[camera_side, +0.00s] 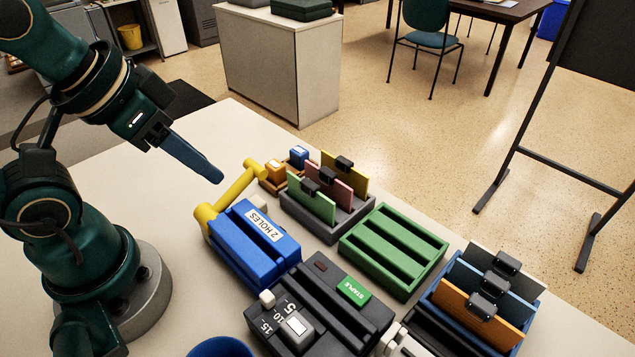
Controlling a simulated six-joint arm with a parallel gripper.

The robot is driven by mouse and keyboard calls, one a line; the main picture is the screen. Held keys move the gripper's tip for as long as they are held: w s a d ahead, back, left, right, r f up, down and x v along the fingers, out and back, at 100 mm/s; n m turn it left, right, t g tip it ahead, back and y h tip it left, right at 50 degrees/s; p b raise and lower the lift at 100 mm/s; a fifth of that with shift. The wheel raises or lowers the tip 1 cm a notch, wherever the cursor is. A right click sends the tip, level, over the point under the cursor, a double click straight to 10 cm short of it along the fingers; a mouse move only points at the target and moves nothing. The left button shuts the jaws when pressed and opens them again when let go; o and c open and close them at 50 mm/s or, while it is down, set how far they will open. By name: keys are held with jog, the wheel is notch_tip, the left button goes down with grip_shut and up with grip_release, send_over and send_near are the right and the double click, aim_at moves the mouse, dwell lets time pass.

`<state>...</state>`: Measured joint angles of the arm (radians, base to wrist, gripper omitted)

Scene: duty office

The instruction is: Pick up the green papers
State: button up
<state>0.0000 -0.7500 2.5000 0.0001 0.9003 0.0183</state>
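The green papers (309,206) stand upright in a dark grey rack (346,228), in the slot nearest the camera. A black clip (326,175) is on their top edge. Pink papers (344,191) and yellow papers (358,181) stand behind them in the same rack, each with a black clip. My gripper (217,177) is above the table, to the left of the rack and higher than it, apart from the papers. Its blue fingers overlap in this view, so I cannot see whether they are apart.
A green slotted tray (378,277) is empty, right of the rack. A blue hole punch (244,258) with a yellow handle (236,187) lies left of the rack. A dark stapling unit (345,308) is in front. A blue rack (535,307) at right holds orange, blue-grey and grey sheets with clips.

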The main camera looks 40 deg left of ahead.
jog(key=w+r+m, duration=0.3)
jog(key=m, duration=0.4)
jog(key=m+g, duration=0.4)
jog(key=m, duration=0.5)
send_near(310, 184)
jog(key=shift+m+g, duration=0.7)
jog(key=shift+m, duration=0.2)
jog(key=f, duration=0.1)
jog(key=w+f, duration=0.1)
jog(key=f, duration=0.3)
jog(key=shift+w+a, duration=0.1)
jog(key=shift+w, duration=0.25)
jog(key=shift+s+f, duration=0.15)
jog(key=shift+f, duration=2.8)
